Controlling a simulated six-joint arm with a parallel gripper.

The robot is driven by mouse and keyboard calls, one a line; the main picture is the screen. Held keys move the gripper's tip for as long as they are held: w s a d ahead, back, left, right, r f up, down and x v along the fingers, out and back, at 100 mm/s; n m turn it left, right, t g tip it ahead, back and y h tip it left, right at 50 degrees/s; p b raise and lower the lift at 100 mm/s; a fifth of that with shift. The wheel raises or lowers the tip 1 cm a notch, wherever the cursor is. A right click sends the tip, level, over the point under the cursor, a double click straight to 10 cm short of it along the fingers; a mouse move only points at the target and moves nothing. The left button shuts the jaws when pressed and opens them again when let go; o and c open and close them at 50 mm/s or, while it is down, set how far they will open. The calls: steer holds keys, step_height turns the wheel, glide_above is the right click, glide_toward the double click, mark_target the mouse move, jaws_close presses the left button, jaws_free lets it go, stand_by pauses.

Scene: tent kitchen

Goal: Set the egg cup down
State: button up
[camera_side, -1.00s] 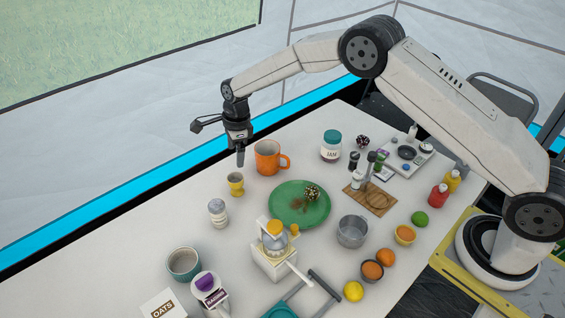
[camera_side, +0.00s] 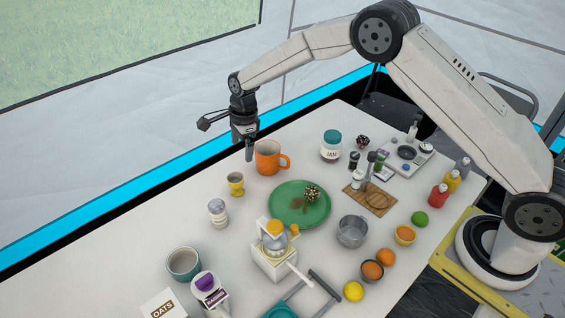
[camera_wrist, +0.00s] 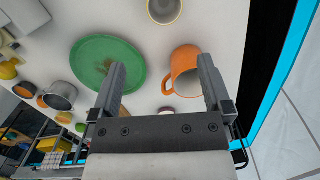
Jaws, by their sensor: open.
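The yellow egg cup (camera_side: 236,184) stands upright on the white table, left of the green plate (camera_side: 318,217). In the wrist view the egg cup (camera_wrist: 164,9) shows at the top edge, cut off by the frame, with its grey inside visible. My gripper (camera_side: 249,155) is above the table, up and to the right of the egg cup and apart from it, close to the orange mug (camera_side: 266,160). In the wrist view the two fingers of my gripper (camera_wrist: 162,80) are spread wide with nothing held between them.
A white shaker (camera_side: 218,212) stands in front of the egg cup. The orange mug is right of the egg cup. A jam jar (camera_side: 331,147), a steel pot (camera_side: 352,231) and a teal bowl (camera_side: 184,263) stand farther off. The table left of the egg cup is clear.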

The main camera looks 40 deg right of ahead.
steer(key=s+d+r+n, duration=0.2)
steer(key=s+n, duration=0.4)
steer(key=s, duration=0.3)
steer(key=s+d+r+n+t, duration=0.1)
steer(key=s+d+r+n, duration=0.2)
steer(key=s, duration=0.7)
steer(key=s+d+r+n+t+h, duration=0.1)
steer(key=s+d+n, duration=0.4)
steer(key=s+n, duration=0.5)
steer(key=shift+d+r+n, duration=0.3)
steer(key=shift+r+n, duration=0.2)
steer(key=shift+r, duration=0.25)
steer(key=shift+s, duration=0.1)
